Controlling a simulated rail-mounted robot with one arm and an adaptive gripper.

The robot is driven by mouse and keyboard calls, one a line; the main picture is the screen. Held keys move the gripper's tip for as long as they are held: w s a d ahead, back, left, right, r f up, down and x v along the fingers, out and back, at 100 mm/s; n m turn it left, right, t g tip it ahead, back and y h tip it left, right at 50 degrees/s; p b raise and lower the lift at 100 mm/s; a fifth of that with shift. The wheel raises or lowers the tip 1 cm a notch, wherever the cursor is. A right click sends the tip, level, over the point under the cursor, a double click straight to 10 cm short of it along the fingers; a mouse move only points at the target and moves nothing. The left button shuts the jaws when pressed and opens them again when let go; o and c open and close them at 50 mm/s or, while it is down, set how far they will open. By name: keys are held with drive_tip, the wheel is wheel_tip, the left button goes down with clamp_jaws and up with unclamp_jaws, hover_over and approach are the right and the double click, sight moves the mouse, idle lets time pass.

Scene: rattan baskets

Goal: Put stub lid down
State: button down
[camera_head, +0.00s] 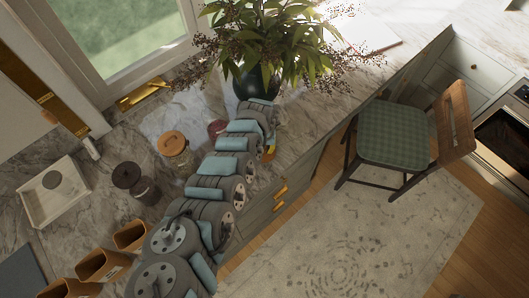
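I cannot pick out the stub lid for certain. A glass jar (174,152) with a round wooden lid (172,143) stands on the marble counter. Left of it are a dark round-topped container (127,175) and a smaller dark jar (146,191). A dark red round piece (217,128) shows just left of my arm, partly hidden. My arm stretches over the counter from the bottom towards the plant. My gripper cannot be made out; the arm seems to hide it. A small yellow and reddish piece shows at the arm's right edge, too small to identify.
A white square basin-like tray (30,212) sits at the left. Several open brown rattan-coloured boxes (104,264) stand at the bottom left. A dark vase (240,88) with a leafy plant (275,40) stands beyond my arm. A green-seated chair (393,134) stands on the rug at the right.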

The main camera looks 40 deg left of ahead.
sight(264, 149)
drive_tip(key=shift+w+a+f+b, duration=0.1)
drive_tip(key=shift+w+f+b, duration=0.05)
drive_tip(key=shift+f+b, duration=1.6)
drive_tip(key=shift+b, duration=0.35)
drive_tip(key=c, duration=1)
unclamp_jaws()
drive_tip(key=shift+o, duration=0.2)
wheel_tip(264, 149, up, 11)
drive_tip(key=shift+f, duration=0.2)
drive_tip(key=shift+r, duration=0.8)
